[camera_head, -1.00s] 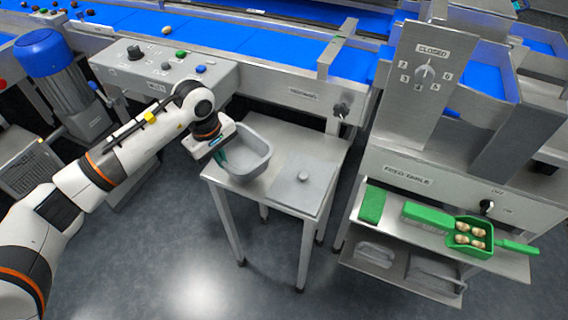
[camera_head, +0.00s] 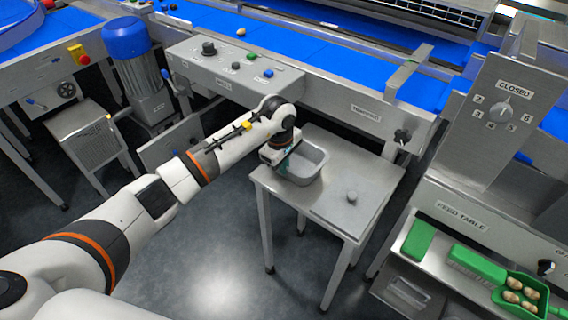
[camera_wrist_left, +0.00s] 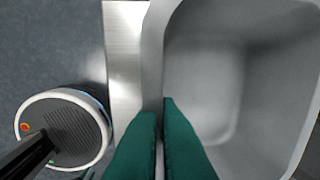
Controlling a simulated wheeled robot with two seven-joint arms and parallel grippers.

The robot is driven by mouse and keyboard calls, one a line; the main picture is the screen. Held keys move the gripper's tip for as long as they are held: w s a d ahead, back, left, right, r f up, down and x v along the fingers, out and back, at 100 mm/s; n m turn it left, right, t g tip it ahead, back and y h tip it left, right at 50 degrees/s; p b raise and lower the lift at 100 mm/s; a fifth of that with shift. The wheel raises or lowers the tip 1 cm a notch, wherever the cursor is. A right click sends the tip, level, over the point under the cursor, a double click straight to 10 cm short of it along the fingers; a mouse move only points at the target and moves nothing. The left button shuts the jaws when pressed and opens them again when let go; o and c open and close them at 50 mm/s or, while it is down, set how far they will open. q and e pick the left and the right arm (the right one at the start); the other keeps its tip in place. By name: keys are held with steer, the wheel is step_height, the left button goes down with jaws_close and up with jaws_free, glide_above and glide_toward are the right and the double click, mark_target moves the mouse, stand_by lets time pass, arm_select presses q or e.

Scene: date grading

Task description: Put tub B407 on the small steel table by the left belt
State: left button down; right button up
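A grey open tub (camera_head: 318,158) stands on the small steel table (camera_head: 328,208), at its left rear part near the belt. I can read no B407 label on it. My left gripper (camera_head: 279,160) is at the tub's left wall. In the left wrist view the two green fingers (camera_wrist_left: 162,108) lie on either side of the tub's rim (camera_wrist_left: 152,50), closed on it with almost no gap. The tub's inside (camera_wrist_left: 215,85) looks empty where it shows. My right gripper is not in view.
The control box (camera_head: 225,68) and blue belt (camera_head: 300,45) run behind. A green scoop with dates (camera_head: 522,292) lies on a shelf at right. Floor in front is clear.

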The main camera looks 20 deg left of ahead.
arm_select(q)
steer(key=c, duration=1.6)
jaws_free()
steer(key=shift+f, duration=0.1)
steer(key=shift+c, duration=0.2)
step_height(320, 180, up, 12)
steer(key=s, duration=0.1)
steer(key=shift+s+a+b, duration=0.2)
steer(key=shift+a+b, duration=0.1)
steer(key=shift+b, duration=0.05)
